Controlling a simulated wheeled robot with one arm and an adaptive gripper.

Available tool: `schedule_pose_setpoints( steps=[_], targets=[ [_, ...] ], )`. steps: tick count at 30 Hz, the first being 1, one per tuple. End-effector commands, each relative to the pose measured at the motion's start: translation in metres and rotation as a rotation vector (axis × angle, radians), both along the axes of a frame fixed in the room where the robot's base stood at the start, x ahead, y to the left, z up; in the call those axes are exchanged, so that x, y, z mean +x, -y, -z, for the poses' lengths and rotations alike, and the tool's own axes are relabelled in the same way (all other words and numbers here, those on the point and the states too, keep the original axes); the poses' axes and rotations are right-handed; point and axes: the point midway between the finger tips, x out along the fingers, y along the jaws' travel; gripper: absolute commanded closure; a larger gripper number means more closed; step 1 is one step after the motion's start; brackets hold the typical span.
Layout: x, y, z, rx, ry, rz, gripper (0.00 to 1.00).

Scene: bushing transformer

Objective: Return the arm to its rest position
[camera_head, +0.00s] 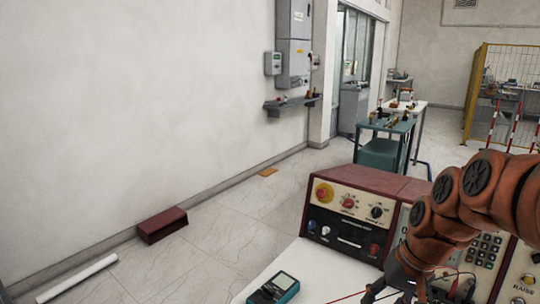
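My orange-brown arm enters at the right edge and bends down over the front of a control console (375,195) with knobs, a keypad and a red-and-yellow emergency button. My gripper (415,290) is at the bottom of the picture, in front of the console. It is dark, small and partly cut off by the lower edge, so its fingers and anything between them cannot be made out.
A teal handheld meter (273,288) lies on the white surface (320,268) left of my gripper, with thin red leads nearby. A dark red box (162,225) and white tube (77,278) lie by the wall. A green cart (383,152) stands behind; the tiled floor at left is mostly clear.

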Motion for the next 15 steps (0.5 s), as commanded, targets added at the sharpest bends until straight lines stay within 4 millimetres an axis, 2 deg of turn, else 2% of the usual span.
schedule_pose_setpoints(
  steps=[1, 6, 12, 15],
  targets=[
    [-0.019, -0.013, -0.003, -0.02, -0.024, -0.032, 0.48],
    [-0.08, -0.037, -0.001, -0.09, -0.092, -0.109, 0.48],
    [-0.15, -0.047, 0.007, -0.171, -0.169, -0.172, 0.48],
    [-0.176, -0.046, 0.01, -0.204, -0.194, -0.19, 0.48]
  ],
)
